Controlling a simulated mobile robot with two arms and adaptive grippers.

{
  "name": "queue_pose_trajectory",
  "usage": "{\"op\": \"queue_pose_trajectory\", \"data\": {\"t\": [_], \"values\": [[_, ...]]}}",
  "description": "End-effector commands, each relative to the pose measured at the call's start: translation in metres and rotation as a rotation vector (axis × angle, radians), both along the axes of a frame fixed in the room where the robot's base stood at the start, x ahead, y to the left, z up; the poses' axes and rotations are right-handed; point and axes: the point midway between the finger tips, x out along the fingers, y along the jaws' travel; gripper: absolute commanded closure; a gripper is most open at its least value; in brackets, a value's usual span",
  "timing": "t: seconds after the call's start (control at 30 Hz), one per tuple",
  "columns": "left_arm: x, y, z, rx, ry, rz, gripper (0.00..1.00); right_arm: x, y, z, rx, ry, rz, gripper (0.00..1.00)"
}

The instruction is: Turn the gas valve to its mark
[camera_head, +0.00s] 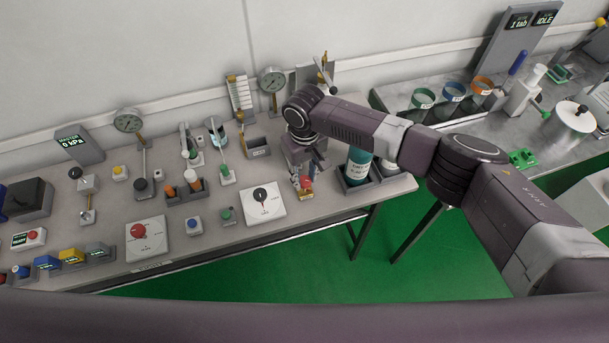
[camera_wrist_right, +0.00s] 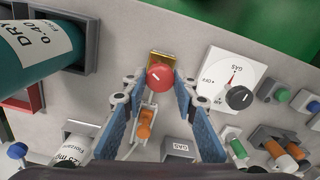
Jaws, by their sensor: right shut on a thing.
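The white plate marked GAS (camera_head: 276,209) lies flat on the bench in the head view. It carries a black knob (camera_head: 260,193) and a red pointer. In the wrist view the plate (camera_wrist_right: 219,62) is to the right of my fingers, with its black knob (camera_wrist_right: 240,97) apart from them and the word OFF at one side. My right gripper (camera_head: 304,180) is shut on a red round knob (camera_wrist_right: 160,77) on a brass-coloured base; the blue fingers stand on either side of it. It also shows in the head view (camera_head: 306,182). My left gripper is out of view.
A teal bottle (camera_head: 357,167) in a grey holder stands close to the right of my gripper. A second white plate with a red knob (camera_head: 138,231) lies farther left. Gauges (camera_head: 272,79) and stands line the wall. The bench's front edge is near.

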Motion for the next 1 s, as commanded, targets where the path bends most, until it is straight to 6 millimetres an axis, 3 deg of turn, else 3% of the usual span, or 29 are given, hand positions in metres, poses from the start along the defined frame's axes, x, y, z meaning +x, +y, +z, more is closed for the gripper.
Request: {"op": "queue_pose_trajectory", "data": {"t": [1.0], "values": [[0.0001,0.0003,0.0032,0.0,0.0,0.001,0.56,0.0004,0.0001,0.0002,0.0,0.0,0.965,0.98]]}}
